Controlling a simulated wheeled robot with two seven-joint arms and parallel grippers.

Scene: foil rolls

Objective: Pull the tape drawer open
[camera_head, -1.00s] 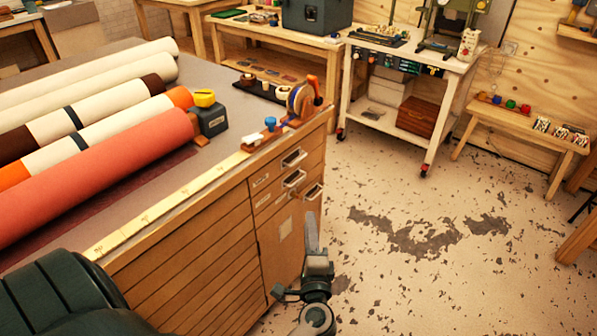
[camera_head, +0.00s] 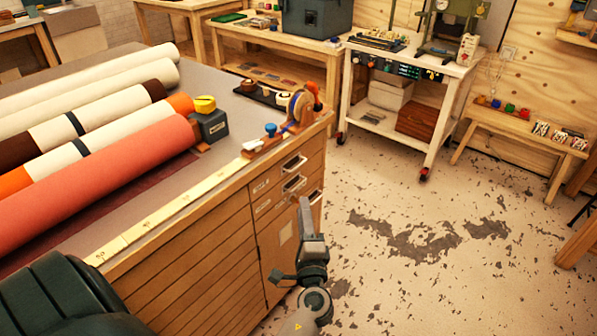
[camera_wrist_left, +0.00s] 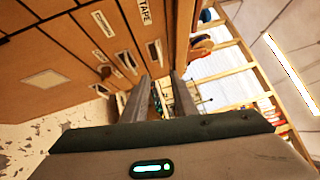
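The tape drawer (camera_head: 278,171) is the top one in the wooden cabinet and looks shut, with a metal pull. My left gripper (camera_head: 305,203) stands in front of the cabinet's right end, fingers pointing up in the picture, lower than the top pull. The left wrist view shows the left gripper (camera_wrist_left: 162,78) open, with an empty gap between its fingers. It does not appear to touch the pull. My right gripper is not in view.
Other drawer pulls (camera_head: 294,183) sit just below. The worktop holds fabric rolls (camera_head: 95,180), a yellow-topped dark block (camera_head: 209,122) and a tape dispenser (camera_head: 299,108) near the corner. The floor (camera_head: 420,220) right of the cabinet is clear. A white cart (camera_head: 411,100) stands behind.

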